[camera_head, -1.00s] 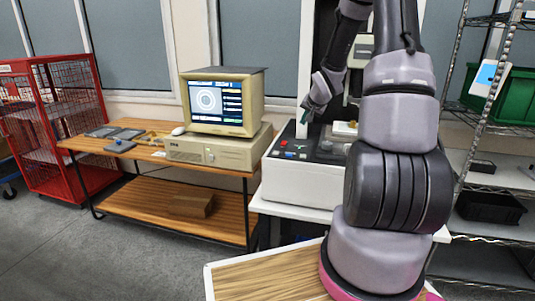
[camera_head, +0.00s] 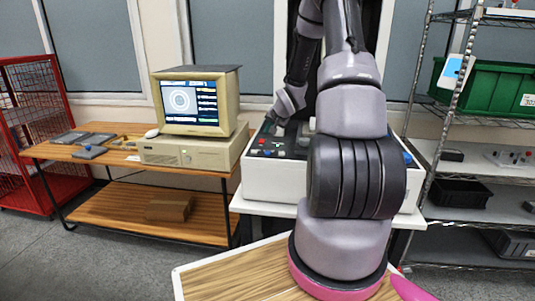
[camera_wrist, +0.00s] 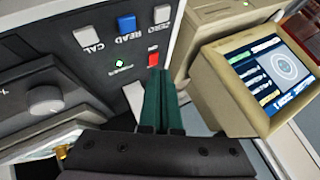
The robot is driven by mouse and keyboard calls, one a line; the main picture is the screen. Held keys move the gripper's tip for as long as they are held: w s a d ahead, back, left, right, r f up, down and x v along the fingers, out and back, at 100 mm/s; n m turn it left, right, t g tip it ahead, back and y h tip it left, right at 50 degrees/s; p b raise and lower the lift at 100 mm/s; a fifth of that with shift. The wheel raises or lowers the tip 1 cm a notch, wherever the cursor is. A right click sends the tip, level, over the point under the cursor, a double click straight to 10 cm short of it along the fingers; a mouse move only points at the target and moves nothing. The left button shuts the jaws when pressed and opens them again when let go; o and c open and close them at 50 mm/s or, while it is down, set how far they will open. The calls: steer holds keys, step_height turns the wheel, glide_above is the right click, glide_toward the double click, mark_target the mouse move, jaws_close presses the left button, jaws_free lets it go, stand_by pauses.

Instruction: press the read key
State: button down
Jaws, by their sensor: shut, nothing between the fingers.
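The blue read key (camera_wrist: 126,22) sits on the dark panel between the white CAL key (camera_wrist: 87,38) and the white ZERO key (camera_wrist: 161,14) in the wrist view. Its label reads upside down. A red ON key (camera_wrist: 153,58) and a lit green power lamp (camera_wrist: 119,63) are nearer my fingers. My gripper (camera_wrist: 161,72) is shut and empty, its green fingertips just below the red key in the picture; I cannot tell whether they touch the panel. In the head view my gripper (camera_head: 270,121) is above the control box's left part; the box (camera_head: 272,180) is partly hidden by my arm.
A computer monitor (camera_head: 192,101) stands on a wooden bench (camera_head: 70,152) left of the box. A dark knob unit (camera_wrist: 45,100) is left of my fingers in the wrist view. Wire shelves (camera_head: 465,182) with a green bin (camera_head: 490,90) stand at the right.

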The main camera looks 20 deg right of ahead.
mark_target(269, 153)
steer(key=shift+f, duration=3.3)
steer(key=shift+f, duration=0.1)
steer(key=shift+f, duration=0.35)
steer(key=shift+f, duration=0.35)
steer(key=shift+r, duration=0.8)
steer(key=shift+r, duration=2.5)
